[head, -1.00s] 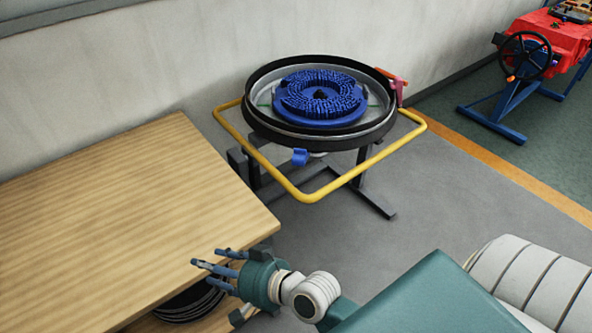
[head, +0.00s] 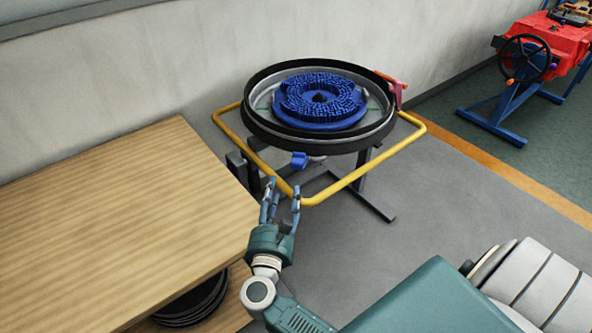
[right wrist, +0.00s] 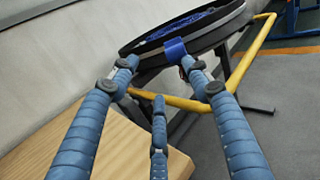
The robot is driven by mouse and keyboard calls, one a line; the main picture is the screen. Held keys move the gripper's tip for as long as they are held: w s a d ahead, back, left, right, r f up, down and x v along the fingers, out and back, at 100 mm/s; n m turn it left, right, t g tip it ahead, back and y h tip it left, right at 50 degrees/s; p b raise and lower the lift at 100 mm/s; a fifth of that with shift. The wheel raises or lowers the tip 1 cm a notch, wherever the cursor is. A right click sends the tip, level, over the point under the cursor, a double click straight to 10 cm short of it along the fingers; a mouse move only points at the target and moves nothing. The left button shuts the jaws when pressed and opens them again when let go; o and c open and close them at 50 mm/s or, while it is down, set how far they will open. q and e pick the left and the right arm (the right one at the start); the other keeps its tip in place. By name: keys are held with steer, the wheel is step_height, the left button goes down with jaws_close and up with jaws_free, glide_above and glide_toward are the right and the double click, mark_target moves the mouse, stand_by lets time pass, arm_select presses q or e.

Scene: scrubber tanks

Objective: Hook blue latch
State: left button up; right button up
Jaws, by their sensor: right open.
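The blue latch (head: 299,160) sits at the front underside of the round black-rimmed scrubber deck (head: 262,130). A blue bristled brush (head: 320,98) lies in the deck. My right gripper (head: 281,190) is open and empty, its fingers pointing up toward the latch, near the front corner of the yellow bar. In the right wrist view the latch (right wrist: 176,50) shows ahead between the outer fingertips, close to the right one; I cannot tell whether they touch. My left gripper is not in view.
A yellow bar (head: 358,174) runs around the deck's front, close to my fingers. A wooden table (head: 110,215) stands on the left, with black discs (head: 195,302) below it. A red machine with a wheel (head: 524,59) stands far right. Grey floor is clear at right.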

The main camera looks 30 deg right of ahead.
mark_target(296, 169)
steer(key=w+d+f+m+g+h+p, duration=0.1)
steer(key=w+d+p, duration=0.1)
steer(key=w+d, duration=0.4)
steer(key=d, duration=0.3)
steer(key=shift+w+f+m, duration=0.2)
steer(key=shift+f+m, duration=0.05)
steer(key=shift+m, duration=0.15)
jaws_close()
